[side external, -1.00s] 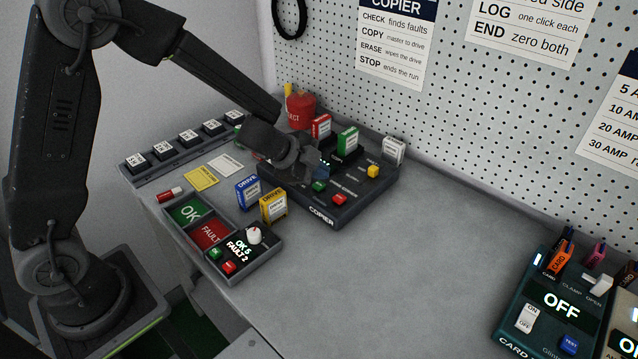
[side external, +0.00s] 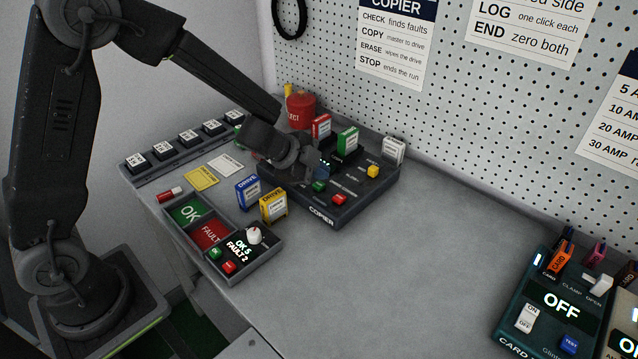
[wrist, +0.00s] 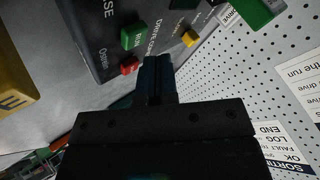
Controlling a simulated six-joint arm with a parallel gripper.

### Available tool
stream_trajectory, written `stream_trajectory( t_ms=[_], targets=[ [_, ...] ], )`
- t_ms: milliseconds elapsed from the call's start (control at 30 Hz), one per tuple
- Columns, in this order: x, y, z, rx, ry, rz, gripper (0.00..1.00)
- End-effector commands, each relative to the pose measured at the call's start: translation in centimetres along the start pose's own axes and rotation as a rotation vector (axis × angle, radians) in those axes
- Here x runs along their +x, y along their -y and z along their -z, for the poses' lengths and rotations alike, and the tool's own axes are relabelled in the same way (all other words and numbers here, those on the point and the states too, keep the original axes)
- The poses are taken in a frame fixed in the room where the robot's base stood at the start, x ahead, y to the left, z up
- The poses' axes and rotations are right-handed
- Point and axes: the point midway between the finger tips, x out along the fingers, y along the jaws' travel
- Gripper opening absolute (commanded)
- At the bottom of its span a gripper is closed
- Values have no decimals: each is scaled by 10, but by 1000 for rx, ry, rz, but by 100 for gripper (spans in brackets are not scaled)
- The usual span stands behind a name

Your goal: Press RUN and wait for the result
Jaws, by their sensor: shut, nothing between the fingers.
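The dark copier (side external: 322,214) lies on the bench below the pegboard. Its green RUN button (side external: 319,186) is at the front, beside a red button (side external: 339,199); a yellow button (side external: 373,171) is farther right. The wrist view also shows the green button (wrist: 134,36), the red button (wrist: 129,65) and the yellow button (wrist: 190,38). My gripper (wrist: 157,62) is shut and empty. It is over the copier, its tips beside the green button in the wrist view; I cannot tell their height. The arm hides the copier's left part and much of its display.
Red (side external: 321,128), green (side external: 347,140) and white (side external: 394,150) drives stand at the copier's back. Blue (side external: 247,192) and yellow (side external: 273,205) drives stand in front. An OK/FAULT tray (side external: 183,238) is nearer. The bench right of the copier is clear up to a card tester (side external: 521,285).

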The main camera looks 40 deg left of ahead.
Motion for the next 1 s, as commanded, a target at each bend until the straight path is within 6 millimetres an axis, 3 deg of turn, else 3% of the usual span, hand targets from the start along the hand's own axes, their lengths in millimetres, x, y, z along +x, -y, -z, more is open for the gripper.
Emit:
stream_trajectory(
  t_ms=[1000],
  targets=[
    [9,-6,-7,-1,0,-1,0]
  ],
)
